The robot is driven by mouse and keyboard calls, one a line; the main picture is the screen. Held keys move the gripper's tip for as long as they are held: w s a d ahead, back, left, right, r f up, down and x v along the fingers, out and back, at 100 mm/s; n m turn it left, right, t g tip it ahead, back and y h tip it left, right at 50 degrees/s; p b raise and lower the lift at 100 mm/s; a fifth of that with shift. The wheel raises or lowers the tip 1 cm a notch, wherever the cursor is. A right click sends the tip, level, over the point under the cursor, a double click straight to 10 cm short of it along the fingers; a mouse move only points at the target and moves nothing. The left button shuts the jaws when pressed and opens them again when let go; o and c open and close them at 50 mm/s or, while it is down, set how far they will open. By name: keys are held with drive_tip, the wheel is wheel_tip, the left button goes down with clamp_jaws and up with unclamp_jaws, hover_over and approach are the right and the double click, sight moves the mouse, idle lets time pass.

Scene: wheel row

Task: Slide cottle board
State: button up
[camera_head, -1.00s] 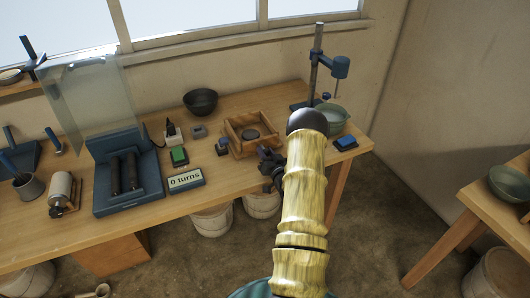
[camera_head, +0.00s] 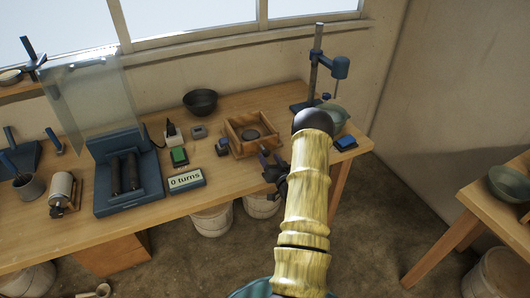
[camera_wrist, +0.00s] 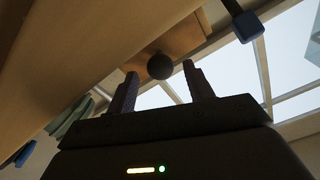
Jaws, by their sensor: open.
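The cottle boards form an open square wooden frame (camera_head: 251,139) on the workbench in the head view. A dark round disc (camera_head: 251,134) lies inside it. A small blue-grey piece (camera_head: 222,148) stands at the frame's left corner. My gripper (camera_head: 271,159) is open just in front of the frame's right front corner, apparently apart from it. Part of it is hidden behind my arm. In the wrist view the two fingers (camera_wrist: 162,82) stand apart, with a dark round knob-like thing (camera_wrist: 160,67) showing beyond the gap, in front of a wooden surface. I cannot tell whether it is between the fingers.
The workbench (camera_head: 225,205) holds a "0 turns" display (camera_head: 186,180), a green button (camera_head: 179,156), a dark bowl (camera_head: 201,101) and a blue stand (camera_head: 317,70). A blue pad (camera_head: 345,142) lies at the right end. A clear panel (camera_head: 90,95) stands at left.

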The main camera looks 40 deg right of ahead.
sight(267, 155)
drive_tip(key=shift+v, duration=1.7)
